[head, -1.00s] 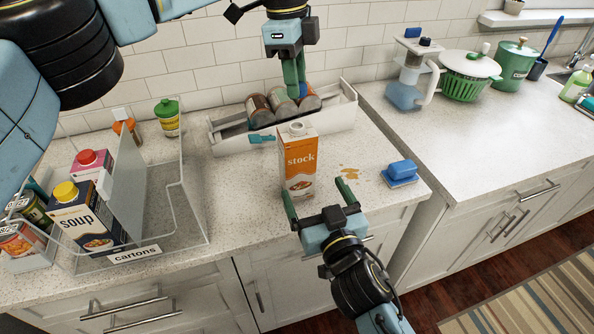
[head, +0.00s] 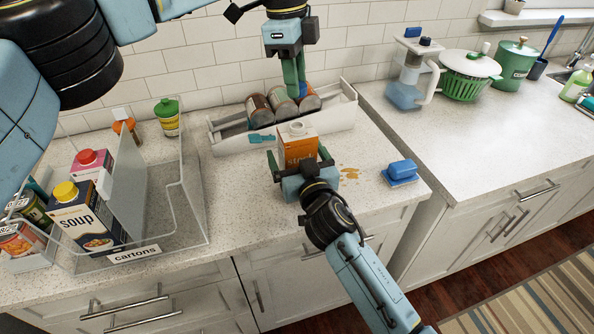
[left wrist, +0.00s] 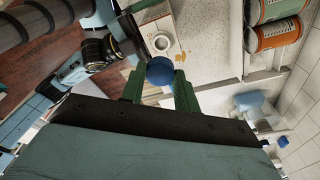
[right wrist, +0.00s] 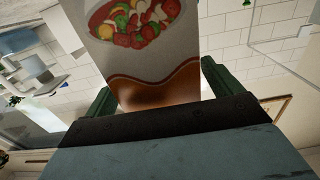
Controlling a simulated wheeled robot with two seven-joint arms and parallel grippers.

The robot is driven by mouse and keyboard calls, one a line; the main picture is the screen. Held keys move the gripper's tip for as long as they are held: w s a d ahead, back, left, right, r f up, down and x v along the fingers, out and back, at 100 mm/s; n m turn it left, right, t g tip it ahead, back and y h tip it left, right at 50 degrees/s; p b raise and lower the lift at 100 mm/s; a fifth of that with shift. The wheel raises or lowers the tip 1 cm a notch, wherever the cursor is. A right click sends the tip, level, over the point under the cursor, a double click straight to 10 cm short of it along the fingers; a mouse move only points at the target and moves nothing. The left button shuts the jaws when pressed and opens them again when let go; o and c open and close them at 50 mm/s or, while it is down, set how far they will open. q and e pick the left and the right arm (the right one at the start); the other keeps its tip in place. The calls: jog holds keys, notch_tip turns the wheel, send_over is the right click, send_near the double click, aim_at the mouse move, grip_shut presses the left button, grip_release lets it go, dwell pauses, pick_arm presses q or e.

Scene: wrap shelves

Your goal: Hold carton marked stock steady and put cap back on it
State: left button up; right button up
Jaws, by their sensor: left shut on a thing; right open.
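The orange and white stock carton (head: 298,148) stands upright on the counter, its round white spout (head: 297,128) bare on top. My right gripper (head: 299,158) is low at the carton's near side, open, with a finger on either side. The right wrist view shows the carton's printed face (right wrist: 150,60) between the fingers, with gaps beside it. My left gripper (head: 297,82) points down from above, behind the carton. In the left wrist view it is shut on a blue cap (left wrist: 160,71), apart from the spout (left wrist: 162,43). The right fingers partly hide the carton's lower half.
A white tray (head: 232,150) with several cans is just behind the carton. A clear bin labelled cartons (head: 190,215) stands left with a soup carton (head: 85,222). A blue sponge (head: 401,172) and brown spill (head: 349,173) lie right.

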jog(key=c, duration=1.5)
pick_arm(q)
send_over(297, 125)
jog(key=shift+a+f, duration=0.15)
jog(key=shift+f, duration=2.35)
jog(key=shift+f, duration=0.9)
jog(key=shift+f, duration=0.5)
